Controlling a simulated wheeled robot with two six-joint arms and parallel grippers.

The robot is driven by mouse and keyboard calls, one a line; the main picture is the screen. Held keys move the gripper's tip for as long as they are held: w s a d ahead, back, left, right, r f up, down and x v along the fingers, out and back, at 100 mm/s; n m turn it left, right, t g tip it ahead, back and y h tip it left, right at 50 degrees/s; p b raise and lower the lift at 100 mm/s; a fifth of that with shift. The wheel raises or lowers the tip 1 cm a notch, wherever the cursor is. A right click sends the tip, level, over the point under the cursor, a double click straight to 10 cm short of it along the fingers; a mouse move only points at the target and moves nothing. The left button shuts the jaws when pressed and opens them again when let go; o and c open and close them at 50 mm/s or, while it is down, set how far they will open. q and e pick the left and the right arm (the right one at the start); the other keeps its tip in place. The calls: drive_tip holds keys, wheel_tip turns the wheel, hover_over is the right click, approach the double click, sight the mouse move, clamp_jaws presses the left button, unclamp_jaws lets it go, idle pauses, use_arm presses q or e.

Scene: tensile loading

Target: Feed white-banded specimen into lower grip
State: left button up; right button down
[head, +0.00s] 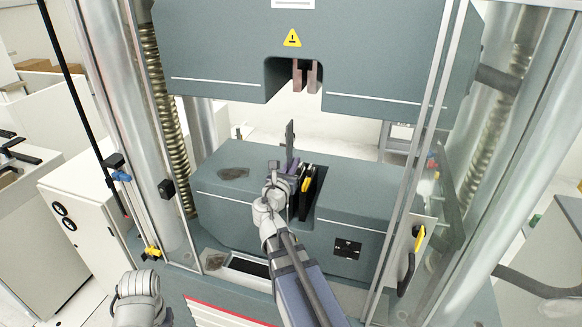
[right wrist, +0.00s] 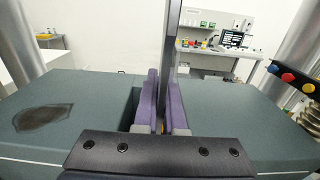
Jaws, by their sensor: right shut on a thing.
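The specimen (head: 290,132) is a flat grey bar that stands upright above the lower block. It also rises between the purple fingers in the right wrist view (right wrist: 172,40). I cannot make out its white band. My right gripper (head: 291,165) is shut on the specimen, and its fingers (right wrist: 162,108) are at the slot of the lower grip (head: 318,200). The fingers and wrist hide the specimen's lower end, so I cannot tell how deep it sits. My left gripper is out of view; only part of my left arm shows at the bottom left.
The upper block (head: 350,55) hangs above, with two brown jaws (head: 297,76) in its notch. Clear guard frames and thick columns (head: 105,100) stand on both sides. A dark patch (head: 233,173) lies on the lower block's left top.

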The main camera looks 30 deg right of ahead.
drive_tip(key=x, duration=1.8)
drive_tip(key=shift+f, duration=0.25)
idle(1.1)
drive_tip(key=shift+w+d, duration=0.1)
drive_tip(key=shift+d, duration=0.05)
drive_tip(key=shift+f+b, duration=0.2)
drive_tip(key=shift+b, duration=0.25)
idle(1.1)
drive_tip(key=c, duration=0.9)
unclamp_jaws()
drive_tip(key=v, duration=0.8)
